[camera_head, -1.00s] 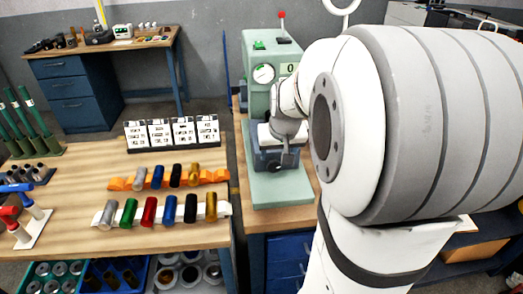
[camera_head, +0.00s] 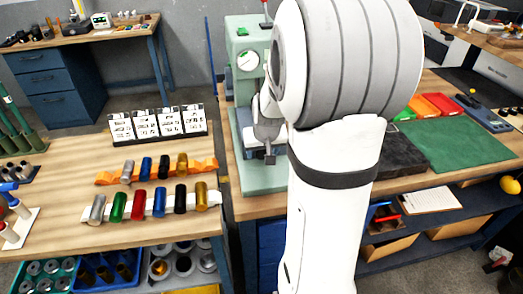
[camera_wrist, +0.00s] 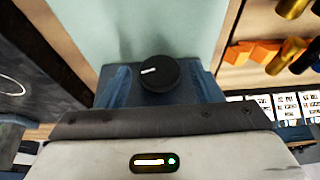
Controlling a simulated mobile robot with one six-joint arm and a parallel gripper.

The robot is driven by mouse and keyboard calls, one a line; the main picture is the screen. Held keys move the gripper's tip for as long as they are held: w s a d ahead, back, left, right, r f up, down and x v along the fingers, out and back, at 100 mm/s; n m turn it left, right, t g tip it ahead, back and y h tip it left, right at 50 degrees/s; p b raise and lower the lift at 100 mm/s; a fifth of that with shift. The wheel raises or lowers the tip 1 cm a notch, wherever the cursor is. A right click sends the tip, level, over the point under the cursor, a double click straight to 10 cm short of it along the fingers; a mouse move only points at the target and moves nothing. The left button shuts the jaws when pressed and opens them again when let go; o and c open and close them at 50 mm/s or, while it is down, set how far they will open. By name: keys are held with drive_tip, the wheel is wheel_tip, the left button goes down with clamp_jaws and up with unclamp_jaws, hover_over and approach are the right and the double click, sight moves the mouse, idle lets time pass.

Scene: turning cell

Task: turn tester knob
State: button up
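The tester (camera_head: 245,75) is a pale green machine with a round gauge (camera_head: 248,60), standing on the bench in the head view. In the wrist view a round black knob (camera_wrist: 159,74) with a white pointer mark sits at the front of a blue block (camera_wrist: 210,88), with pale green tester surface beyond. My gripper (camera_head: 269,156) is low in front of the tester, partly hidden by my arm. Its grey body with a green light fills the bottom of the wrist view. The knob is clear of any visible finger.
On the left, a wooden table (camera_head: 60,200) bears rows of coloured cylinders on orange and white racks and several white cards (camera_head: 155,123). On the right of the bench lie a green mat (camera_head: 450,145) and coloured bins (camera_head: 440,104). A floor gap separates the table from the bench.

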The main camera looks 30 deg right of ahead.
drive_tip(key=c, duration=0.9)
drive_tip(key=shift+f, duration=0.1)
drive_tip(key=shift+d+b, duration=0.1)
drive_tip(key=shift+b, duration=0.4)
drive_tip(key=shift+d+f+y+b, duration=0.1)
drive_tip(key=shift+f+y+b, duration=0.15)
drive_tip(key=shift+y+b, duration=0.5)
drive_tip(key=shift+r+t+b, duration=0.25)
drive_tip(key=shift+t+b, duration=0.05)
drive_tip(key=shift+b, duration=0.35)
drive_tip(key=shift+r, duration=0.1)
drive_tip(key=o, duration=1)
drive_tip(key=shift+c, duration=0.2)
